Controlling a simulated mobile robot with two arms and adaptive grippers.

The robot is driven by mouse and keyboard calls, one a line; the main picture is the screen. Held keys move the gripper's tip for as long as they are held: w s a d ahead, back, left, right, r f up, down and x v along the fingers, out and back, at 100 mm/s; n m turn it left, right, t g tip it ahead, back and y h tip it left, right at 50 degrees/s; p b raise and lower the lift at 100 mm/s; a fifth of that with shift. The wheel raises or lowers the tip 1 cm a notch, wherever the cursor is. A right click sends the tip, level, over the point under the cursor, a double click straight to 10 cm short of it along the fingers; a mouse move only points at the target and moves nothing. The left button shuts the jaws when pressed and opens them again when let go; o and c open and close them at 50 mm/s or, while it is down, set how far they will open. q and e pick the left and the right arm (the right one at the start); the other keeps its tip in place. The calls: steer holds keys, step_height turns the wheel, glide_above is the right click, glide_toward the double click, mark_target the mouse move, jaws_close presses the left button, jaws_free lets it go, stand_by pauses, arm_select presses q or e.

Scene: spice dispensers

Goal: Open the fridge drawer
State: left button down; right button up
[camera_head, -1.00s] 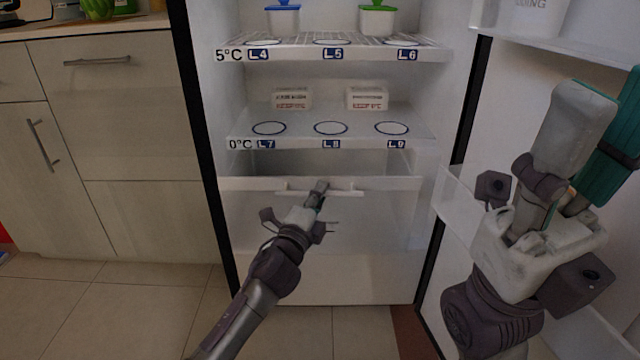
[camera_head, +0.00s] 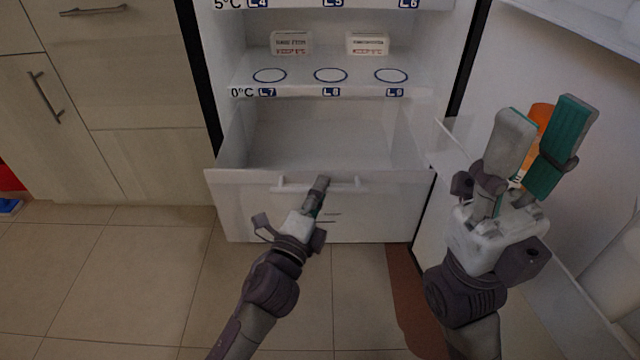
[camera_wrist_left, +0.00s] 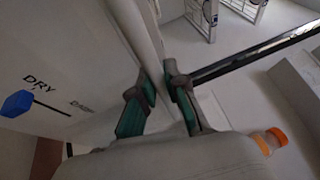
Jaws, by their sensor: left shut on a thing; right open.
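The fridge drawer (camera_head: 240,210) is a white bin at the bottom of the open fridge. It stands pulled out, and its empty inside (camera_head: 315,140) shows from above. A white bar handle (camera_head: 346,183) runs across its front. My left gripper (camera_head: 320,186) is shut on the handle near its middle. In the left wrist view my left gripper's green-padded fingers (camera_wrist_left: 158,97) close around the pale bar (camera_wrist_left: 146,40). My right gripper (camera_head: 540,135) is open and empty, raised at the right in front of the fridge door.
Shelves above the drawer hold two white boxes (camera_head: 291,43) and (camera_head: 367,43) on the 0°C shelf (camera_head: 310,92). The open fridge door (camera_head: 590,60) with bins stands at the right, an orange item (camera_head: 541,117) behind my right gripper. Cabinets (camera_head: 120,100) stand left.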

arm_select(q)
steer(key=c, duration=1.2)
jaws_free()
steer(key=v, duration=1.2)
steer(key=shift+f, duration=0.1)
